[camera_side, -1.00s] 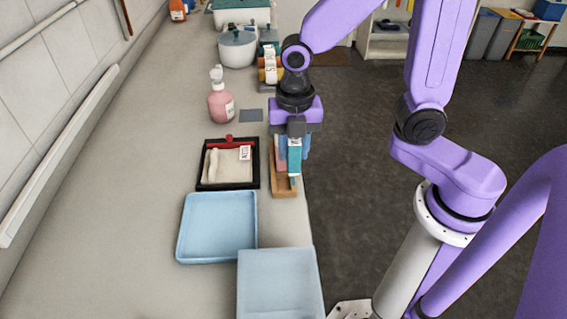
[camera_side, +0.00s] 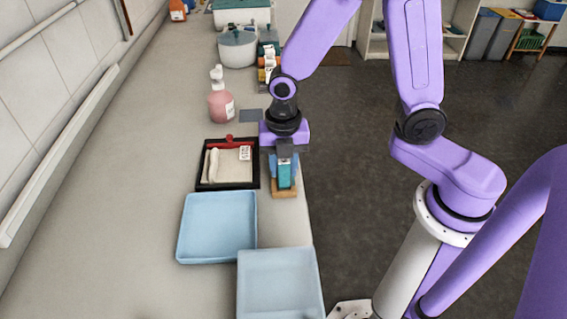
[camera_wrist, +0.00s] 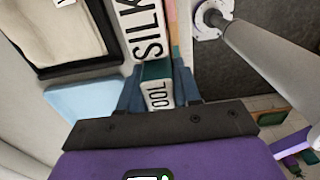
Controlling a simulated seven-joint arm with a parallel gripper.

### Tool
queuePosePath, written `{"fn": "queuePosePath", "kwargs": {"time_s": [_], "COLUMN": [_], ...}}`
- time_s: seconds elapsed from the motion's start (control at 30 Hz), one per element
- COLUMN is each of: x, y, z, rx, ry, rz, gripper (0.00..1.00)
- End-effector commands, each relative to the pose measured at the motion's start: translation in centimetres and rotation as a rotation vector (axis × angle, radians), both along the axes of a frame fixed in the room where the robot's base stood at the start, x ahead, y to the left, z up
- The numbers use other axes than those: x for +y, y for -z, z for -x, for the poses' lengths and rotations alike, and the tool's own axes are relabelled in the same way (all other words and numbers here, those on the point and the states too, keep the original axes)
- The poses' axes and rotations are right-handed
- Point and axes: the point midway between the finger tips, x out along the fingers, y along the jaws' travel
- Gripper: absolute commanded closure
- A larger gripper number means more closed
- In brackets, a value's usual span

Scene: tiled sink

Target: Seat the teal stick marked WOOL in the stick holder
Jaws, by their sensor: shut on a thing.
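My gripper (camera_side: 285,157) is shut on the teal stick (camera_side: 285,174) near the worktop's right edge. In the wrist view the stick (camera_wrist: 157,70) is between the fingers, and its white label shows "OOL". The wooden stick holder (camera_side: 285,194) is directly below the gripper, mostly hidden by the stick and gripper. The stick's lower end overlaps the holder's near end in the side view; I cannot tell whether it is inside. A stick labelled SILK (camera_wrist: 145,35) stands right beside the held stick in the wrist view.
A black tray (camera_side: 200,183) with a cloth and red handle lies left of the holder. Two blue trays (camera_side: 217,256) (camera_side: 280,290) lie nearer the camera. A pink pump bottle (camera_side: 221,105) stands behind. The worktop drops off just right of the holder.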

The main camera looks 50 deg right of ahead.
Motion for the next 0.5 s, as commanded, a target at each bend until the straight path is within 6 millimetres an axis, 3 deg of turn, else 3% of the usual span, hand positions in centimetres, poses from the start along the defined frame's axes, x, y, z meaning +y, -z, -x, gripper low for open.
{"fn": "queuePosePath", "kwargs": {"time_s": [0.17,0.2,0.23,0.5], "x": [-0.01,-0.01,-0.01,-0.01], "y": [0.4,0.36,0.35,0.33], "z": [0.03,0.02,0.01,0.01], "rx": [0.001,0.001,0.001,0.001], "ry": [0.0,0.0,0.0,0.0], "rz": [0.001,0.001,0.001,0.001], "gripper": [0.98,0.54,0.44,0.42]}}
